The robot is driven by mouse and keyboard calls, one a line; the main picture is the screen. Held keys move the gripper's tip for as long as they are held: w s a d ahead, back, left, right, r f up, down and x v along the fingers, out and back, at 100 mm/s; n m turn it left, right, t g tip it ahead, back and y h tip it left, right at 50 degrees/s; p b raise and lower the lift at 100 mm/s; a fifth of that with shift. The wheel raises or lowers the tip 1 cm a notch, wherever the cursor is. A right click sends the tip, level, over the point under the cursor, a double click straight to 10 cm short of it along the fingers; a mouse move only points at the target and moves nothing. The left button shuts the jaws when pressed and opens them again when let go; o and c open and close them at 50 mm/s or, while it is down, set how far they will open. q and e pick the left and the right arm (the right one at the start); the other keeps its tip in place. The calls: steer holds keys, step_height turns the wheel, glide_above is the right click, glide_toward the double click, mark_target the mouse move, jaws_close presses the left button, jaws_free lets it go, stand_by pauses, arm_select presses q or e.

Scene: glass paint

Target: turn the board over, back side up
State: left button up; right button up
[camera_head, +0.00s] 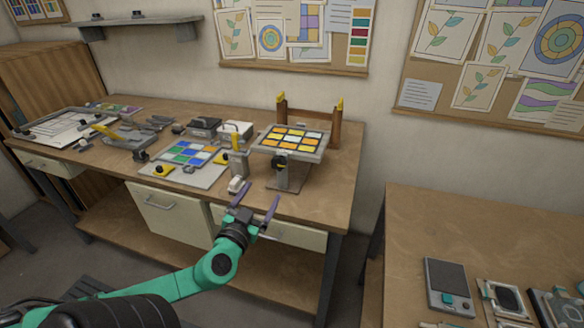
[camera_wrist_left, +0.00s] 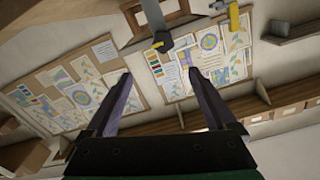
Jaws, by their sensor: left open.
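A board (camera_head: 292,139) with a grey frame and yellow, orange and white panes rests on a grey stand (camera_head: 289,177) near the right end of the workbench. The paned face is up. A black knob (camera_head: 279,162) is at the board's near edge. My left gripper (camera_head: 257,195) is open and empty, in front of the stand and lower than the board, apart from both. In the left wrist view its open fingers (camera_wrist_left: 160,75) have nothing between them; a grey post and a black knob (camera_wrist_left: 162,42) show beyond. The board's underside is hidden in the head view. My right gripper is not in view.
Two wooden uprights (camera_head: 334,131) with yellow tops stand behind the board. Left of it lie a blue-and-green paned panel (camera_head: 187,153), small boxes and tools on the bench (camera_head: 222,200). Another table (camera_head: 470,235) with devices is at right. Open floor lies between the tables.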

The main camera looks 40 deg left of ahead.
mark_target(278, 164)
arm_select(q)
steer(key=x, duration=0.4)
steer(key=p+x, duration=0.1)
steer(key=x, duration=0.4)
steer(key=a+x, duration=0.1)
steer(key=x, duration=0.3)
steer(key=shift+p, duration=0.4)
steer(key=shift+w+a+f, duration=0.2)
steer(key=shift+w, duration=0.4)
steer(key=shift+s, duration=0.1)
jaws_close()
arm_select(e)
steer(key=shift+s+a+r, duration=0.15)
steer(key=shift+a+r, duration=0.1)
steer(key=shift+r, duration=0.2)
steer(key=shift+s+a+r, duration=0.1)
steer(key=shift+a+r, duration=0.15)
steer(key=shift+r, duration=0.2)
